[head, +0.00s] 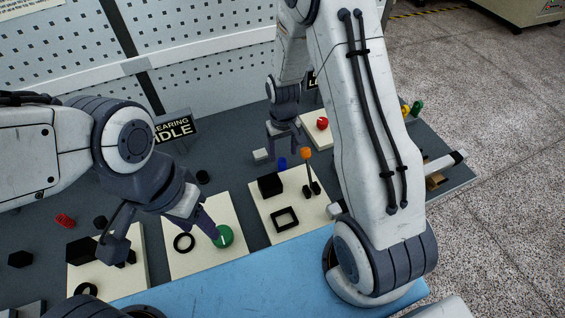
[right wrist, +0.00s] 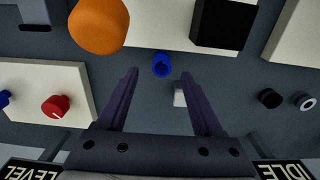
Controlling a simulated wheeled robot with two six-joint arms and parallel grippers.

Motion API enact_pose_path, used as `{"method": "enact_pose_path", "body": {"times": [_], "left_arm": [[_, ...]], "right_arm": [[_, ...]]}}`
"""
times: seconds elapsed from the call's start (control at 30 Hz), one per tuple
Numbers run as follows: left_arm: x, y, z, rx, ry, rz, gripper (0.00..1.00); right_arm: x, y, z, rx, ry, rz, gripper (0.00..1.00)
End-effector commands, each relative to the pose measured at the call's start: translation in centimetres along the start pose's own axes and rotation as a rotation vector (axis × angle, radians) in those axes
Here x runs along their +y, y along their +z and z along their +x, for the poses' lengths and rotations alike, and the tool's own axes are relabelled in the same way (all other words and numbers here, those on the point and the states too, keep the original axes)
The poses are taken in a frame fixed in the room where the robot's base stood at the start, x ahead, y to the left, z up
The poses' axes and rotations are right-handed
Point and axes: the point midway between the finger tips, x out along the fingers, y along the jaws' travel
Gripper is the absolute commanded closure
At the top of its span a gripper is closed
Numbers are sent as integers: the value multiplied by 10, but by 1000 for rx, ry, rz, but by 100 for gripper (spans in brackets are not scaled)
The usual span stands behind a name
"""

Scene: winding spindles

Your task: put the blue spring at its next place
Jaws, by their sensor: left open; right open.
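A small blue hollow cylinder, which I take for the blue spring (head: 282,163), stands on the grey table just behind the board with the black block. In the right wrist view the blue spring (right wrist: 162,65) shows its open end, near and between the fingertips, not gripped. My right gripper (head: 284,150) is open and points down over it; its two fingers (right wrist: 160,74) stand apart on either side. My left gripper (head: 165,246) is open over the boards at the left, by a green round part (head: 223,236). I cannot tell whether it touches that part.
A small white block (right wrist: 180,96) lies beside the spring. A red coil (head: 65,220) lies far left.

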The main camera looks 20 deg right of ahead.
Motion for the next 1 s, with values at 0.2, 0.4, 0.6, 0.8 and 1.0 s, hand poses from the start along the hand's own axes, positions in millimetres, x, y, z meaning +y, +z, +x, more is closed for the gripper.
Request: {"method": "enact_pose_path", "body": {"times": [0.2, 0.4, 0.6, 0.8, 1.0], "left_arm": [[1, -1, -16, 0, 0, -1, 50], [1, -1, -19, 0, 0, -1, 50], [1, -1, -18, 0, 0, -1, 50], [1, -1, -18, 0, 0, -1, 50], [1, -1, -18, 0, 0, -1, 50]], "right_arm": [[-2, 0, 27, -6, 0, 0, 32], [-2, 0, 44, -3, 0, 0, 32], [-2, -1, 46, -1, 0, 0, 32], [-2, -1, 45, -1, 0, 0, 97], [-2, -1, 45, -1, 0, 0, 100]]}}
